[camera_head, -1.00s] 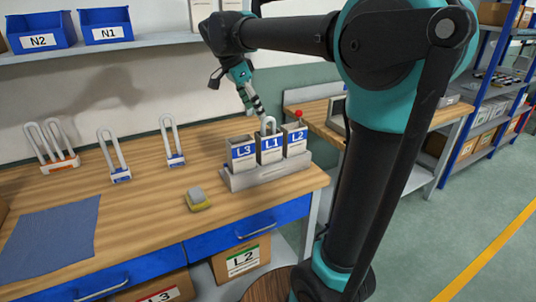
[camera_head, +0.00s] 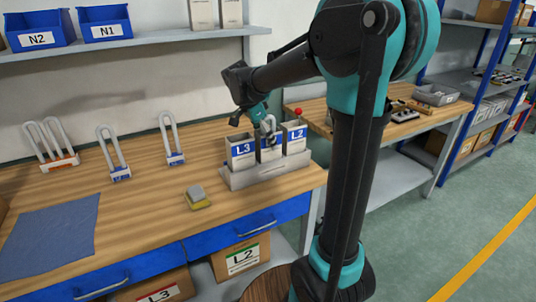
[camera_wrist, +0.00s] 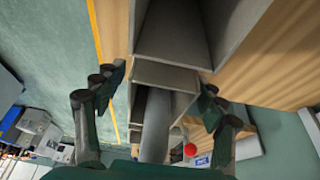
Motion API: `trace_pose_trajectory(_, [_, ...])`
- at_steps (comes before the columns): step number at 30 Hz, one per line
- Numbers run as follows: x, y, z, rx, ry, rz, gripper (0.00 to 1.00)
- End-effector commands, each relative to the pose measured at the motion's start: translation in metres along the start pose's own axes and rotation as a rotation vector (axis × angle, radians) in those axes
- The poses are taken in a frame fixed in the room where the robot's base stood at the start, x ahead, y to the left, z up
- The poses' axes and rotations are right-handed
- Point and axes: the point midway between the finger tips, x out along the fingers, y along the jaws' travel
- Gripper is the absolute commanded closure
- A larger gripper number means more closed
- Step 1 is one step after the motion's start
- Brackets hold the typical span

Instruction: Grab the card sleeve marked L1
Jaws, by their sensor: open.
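The card sleeve marked L1 (camera_head: 264,155) stands upright in the middle of a grey holder, between the sleeves marked L3 (camera_head: 240,152) and L2 (camera_head: 295,138). A pale loop rises from it, and my gripper (camera_head: 269,133) partly covers its label in the head view. In the wrist view, my gripper (camera_wrist: 158,97) is open, with one finger on each side of an open-topped grey sleeve (camera_wrist: 165,75) holding a pale tube (camera_wrist: 154,125). I cannot read its label there, nor tell whether the fingers touch it.
The grey holder (camera_head: 268,176) sits near the bench's right end. Loop-shaped pieces (camera_head: 113,152) stand to the left, with a small grey-and-yellow block (camera_head: 198,197) and a blue cloth (camera_head: 48,236) in front.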

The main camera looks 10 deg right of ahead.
Motion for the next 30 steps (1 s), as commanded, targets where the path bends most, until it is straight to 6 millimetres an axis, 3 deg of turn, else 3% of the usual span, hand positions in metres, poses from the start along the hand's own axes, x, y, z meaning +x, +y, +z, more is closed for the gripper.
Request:
trace_pose_trajectory(4, [0.0132, 0.0005, -0.0001, 0.0, 0.0, 0.0, 0.29])
trace_pose_trajectory(12, [0.015, 0.0006, 0.0001, -0.001, 0.0, 0.0, 0.31])
trace_pose_trajectory(28, [0.0148, 0.0005, 0.0, 0.0, 0.0, 0.0, 0.96])
trace_pose_trajectory(30, [0.0147, 0.0006, -0.0001, 0.0, 0.0, 0.0, 0.97])
